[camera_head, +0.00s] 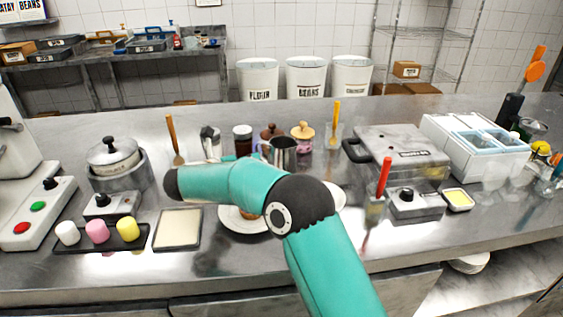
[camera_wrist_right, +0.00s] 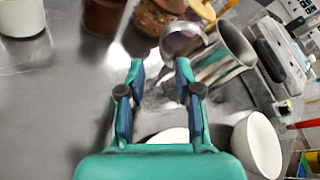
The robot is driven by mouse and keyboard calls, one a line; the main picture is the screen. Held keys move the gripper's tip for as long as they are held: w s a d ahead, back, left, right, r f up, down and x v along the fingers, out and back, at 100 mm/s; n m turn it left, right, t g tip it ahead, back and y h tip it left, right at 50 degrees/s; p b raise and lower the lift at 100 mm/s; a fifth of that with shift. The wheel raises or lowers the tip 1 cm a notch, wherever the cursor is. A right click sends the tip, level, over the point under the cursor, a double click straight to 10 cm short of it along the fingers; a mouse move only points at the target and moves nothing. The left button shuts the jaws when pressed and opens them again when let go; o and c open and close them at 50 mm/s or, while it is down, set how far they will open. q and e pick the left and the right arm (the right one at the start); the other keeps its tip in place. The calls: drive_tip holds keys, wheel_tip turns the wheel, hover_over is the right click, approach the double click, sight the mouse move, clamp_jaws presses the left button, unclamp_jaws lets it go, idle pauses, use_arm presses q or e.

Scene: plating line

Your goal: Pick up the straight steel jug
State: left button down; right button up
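A straight-sided steel jug (camera_head: 284,153) stands on the steel counter behind my right arm's elbow, partly hidden by it. In the right wrist view a steel jug (camera_wrist_right: 238,44) appears tilted, to the right of my fingers, beside a round shiny metal piece (camera_wrist_right: 182,39). My right gripper (camera_wrist_right: 160,68) is open and empty, its fingers pointing toward these metal items and apart from the jug as far as I can tell. My left gripper is not in view.
A second steel vessel (camera_head: 210,140), a dark jar (camera_head: 242,139) and a jar with a wooden lid (camera_head: 302,136) stand nearby. White plate (camera_head: 232,222) lies under the arm. A grill press (camera_head: 402,150) stands right of the jug. Counter left of the plate holds a tray (camera_head: 178,229).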

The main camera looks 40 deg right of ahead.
drive_tip(key=shift+w+r+p+x, duration=0.1)
drive_tip(key=shift+r+p+x, duration=0.1)
drive_tip(key=shift+x, duration=1.25)
drive_tip(key=shift+w+r+p+x, duration=0.1)
drive_tip(key=shift+w+p+x, duration=0.1)
drive_tip(key=shift+x, duration=1.25)
drive_tip(key=shift+s, duration=0.1)
drive_tip(key=shift+c, duration=0.2)
clamp_jaws()
